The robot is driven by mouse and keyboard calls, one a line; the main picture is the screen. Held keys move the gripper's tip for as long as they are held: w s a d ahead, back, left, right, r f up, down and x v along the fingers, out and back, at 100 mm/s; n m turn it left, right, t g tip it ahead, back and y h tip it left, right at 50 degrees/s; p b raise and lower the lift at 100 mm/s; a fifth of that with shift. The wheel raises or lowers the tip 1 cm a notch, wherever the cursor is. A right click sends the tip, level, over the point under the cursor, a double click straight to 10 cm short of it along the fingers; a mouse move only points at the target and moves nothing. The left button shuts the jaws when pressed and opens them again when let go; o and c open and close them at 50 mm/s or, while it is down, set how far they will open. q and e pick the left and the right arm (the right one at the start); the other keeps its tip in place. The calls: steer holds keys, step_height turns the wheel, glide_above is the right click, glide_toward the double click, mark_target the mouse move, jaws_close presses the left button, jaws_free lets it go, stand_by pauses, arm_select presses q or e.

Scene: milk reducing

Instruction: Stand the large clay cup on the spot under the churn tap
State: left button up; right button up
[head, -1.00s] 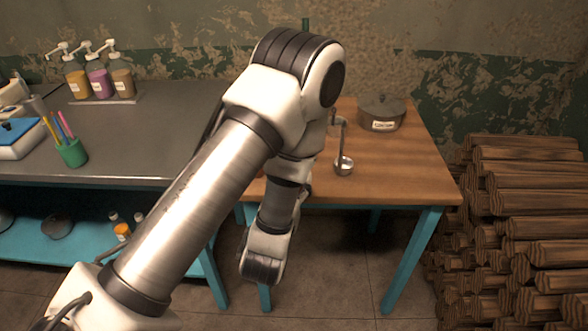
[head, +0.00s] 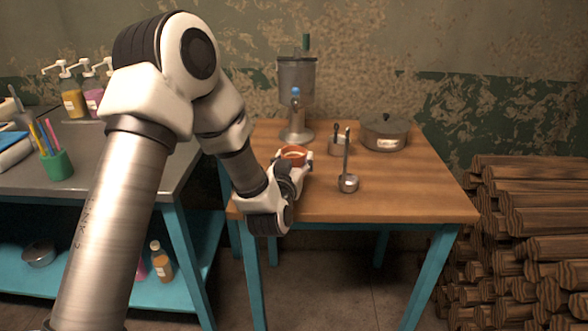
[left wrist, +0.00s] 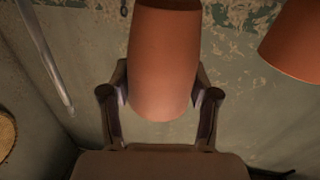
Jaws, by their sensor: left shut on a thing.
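The clay cup (head: 293,151), orange-brown and open at the top, is between the fingers of my left gripper (head: 294,158). The gripper is shut on it over the left part of the wooden table. In the left wrist view the cup (left wrist: 163,60) fills the space between both fingers. The grey metal churn (head: 297,78) stands behind the cup, with a blue-topped tap (head: 295,93) on its front and a round base (head: 297,136) below. The cup is in front of that base; I cannot tell whether it touches the table. My right gripper is not in view.
A second clay-coloured object (left wrist: 293,42) is at the right of the left wrist view. Right of the cup are a ladle (head: 348,182), a small metal container (head: 339,146) and a lidded pot (head: 384,132). The table's (head: 400,195) front right is clear. Firewood (head: 540,230) is stacked at right.

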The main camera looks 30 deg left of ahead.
arm_select(q)
steer(key=f, duration=0.2)
steer(key=w+f, duration=0.1)
steer(key=shift+w+a+f, duration=0.1)
steer(key=shift+a+f, duration=0.15)
steer(key=shift+a, duration=0.1)
steer(key=shift+r, duration=0.1)
steer(key=shift+s+f+b, duration=0.2)
steer(key=shift+b, duration=0.1)
steer(key=o, duration=1.3)
steer(key=shift+w, duration=0.1)
